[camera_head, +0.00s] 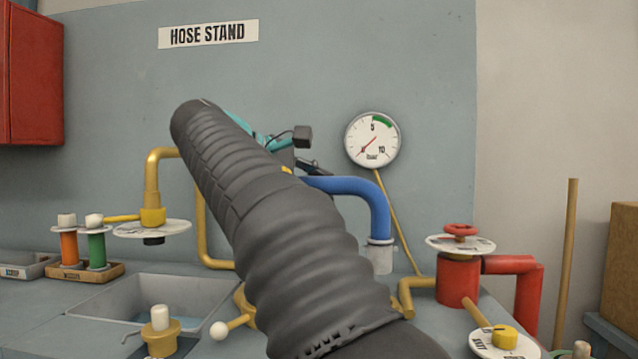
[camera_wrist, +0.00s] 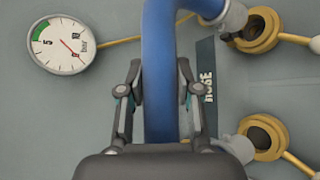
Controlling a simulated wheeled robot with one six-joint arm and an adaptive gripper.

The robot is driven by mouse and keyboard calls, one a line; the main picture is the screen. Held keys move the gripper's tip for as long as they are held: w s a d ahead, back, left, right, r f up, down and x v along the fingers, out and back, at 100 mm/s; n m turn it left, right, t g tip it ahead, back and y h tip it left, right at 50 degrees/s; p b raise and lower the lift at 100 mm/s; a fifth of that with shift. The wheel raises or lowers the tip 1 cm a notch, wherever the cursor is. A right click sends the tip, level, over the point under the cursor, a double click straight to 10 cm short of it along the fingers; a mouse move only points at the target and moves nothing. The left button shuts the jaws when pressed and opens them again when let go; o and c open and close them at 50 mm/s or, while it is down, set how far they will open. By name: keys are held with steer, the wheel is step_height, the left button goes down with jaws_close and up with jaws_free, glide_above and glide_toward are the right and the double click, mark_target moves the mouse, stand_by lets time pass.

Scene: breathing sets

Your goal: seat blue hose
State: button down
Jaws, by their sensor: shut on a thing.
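My gripper (camera_wrist: 160,95) is shut on the blue hose (camera_wrist: 160,60), one finger on each side of it. In the head view the blue hose (camera_head: 352,187) runs right from my gripper and bends down to a grey end collar (camera_head: 380,257); my arm hides its other side. In the wrist view one grey collar (camera_wrist: 232,18) is beside a yellow ring socket (camera_wrist: 258,30). A second grey collar (camera_wrist: 238,148) is beside another yellow socket (camera_wrist: 264,136). I cannot tell whether either collar is in its socket.
A gauge (camera_head: 372,139) hangs on the wall. A red valve (camera_head: 458,270) stands at the right, with a yellow-knobbed dial (camera_head: 504,337) in front. A basin (camera_head: 150,300), a yellow pipe with a disc (camera_head: 152,228) and a tray of plugs (camera_head: 85,270) are at the left.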

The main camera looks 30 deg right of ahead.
step_height(320, 180, down, 5)
steer(key=b, duration=0.3)
steer(key=shift+r, duration=0.15)
steer(key=shift+r+p, duration=0.1)
steer(key=shift+p, duration=0.85)
stand_by(1.6)
steer(key=shift+f+b, duration=0.75)
steer(key=shift+f, duration=0.75)
stand_by(0.3)
steer(key=c, duration=0.7)
jaws_free()
steer(key=v, duration=1.2)
steer(key=shift+s, duration=0.1)
